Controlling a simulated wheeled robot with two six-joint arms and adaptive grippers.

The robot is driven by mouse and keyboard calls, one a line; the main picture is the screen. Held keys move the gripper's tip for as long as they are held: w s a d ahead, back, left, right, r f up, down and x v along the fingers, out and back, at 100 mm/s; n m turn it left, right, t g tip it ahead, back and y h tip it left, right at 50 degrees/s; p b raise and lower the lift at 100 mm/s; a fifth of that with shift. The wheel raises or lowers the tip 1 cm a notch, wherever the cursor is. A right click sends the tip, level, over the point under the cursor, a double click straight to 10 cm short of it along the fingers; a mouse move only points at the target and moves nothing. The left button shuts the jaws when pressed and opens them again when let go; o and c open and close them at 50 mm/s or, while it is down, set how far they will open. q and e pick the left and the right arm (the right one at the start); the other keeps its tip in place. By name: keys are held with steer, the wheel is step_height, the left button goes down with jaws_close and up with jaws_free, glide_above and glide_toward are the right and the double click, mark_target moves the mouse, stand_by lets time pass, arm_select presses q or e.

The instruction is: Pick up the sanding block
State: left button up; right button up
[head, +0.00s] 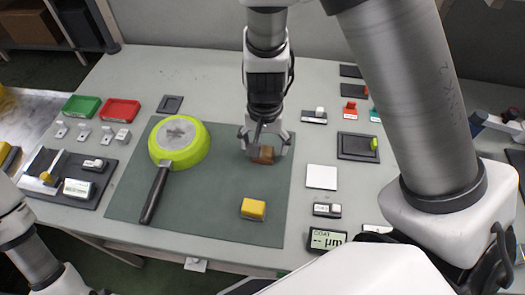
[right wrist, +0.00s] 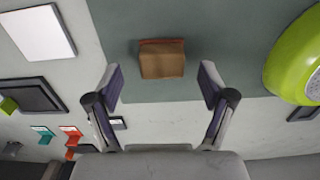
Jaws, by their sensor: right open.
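The sanding block, a small brown block with a reddish edge (head: 265,155), lies on the dark green mat (head: 225,215) below my right gripper (head: 263,146). In the right wrist view the block (right wrist: 162,63) shows just ahead of the open fingertips (right wrist: 157,78), roughly centred between them, with nothing in the jaws. I cannot tell the exact height of the gripper above it. In the head view the gripper hides part of the block. My left arm shows at the lower left, but its gripper is out of view.
A lime-green pan (head: 199,153) lies upside down on the mat, left of the block. A yellow block (head: 253,208) sits nearer the front. A white square plate (head: 321,177) and a dark tray (head: 346,147) lie to the right. Red (head: 120,110) and green (head: 82,106) trays stand back left.

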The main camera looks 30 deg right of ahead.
mark_target(264, 148)
steer(key=f, duration=0.2)
steer(key=shift+w+f, duration=0.3)
steer(key=shift+w, duration=0.05)
steer(key=shift+s+r, duration=0.15)
steer(key=shift+r, duration=0.05)
steer(key=shift+s, duration=0.1)
steer(key=c, duration=1.3)
steer(key=shift+c, duration=0.2)
step_height(264, 148, up, 10)
steer(key=shift+p, duration=1.15)
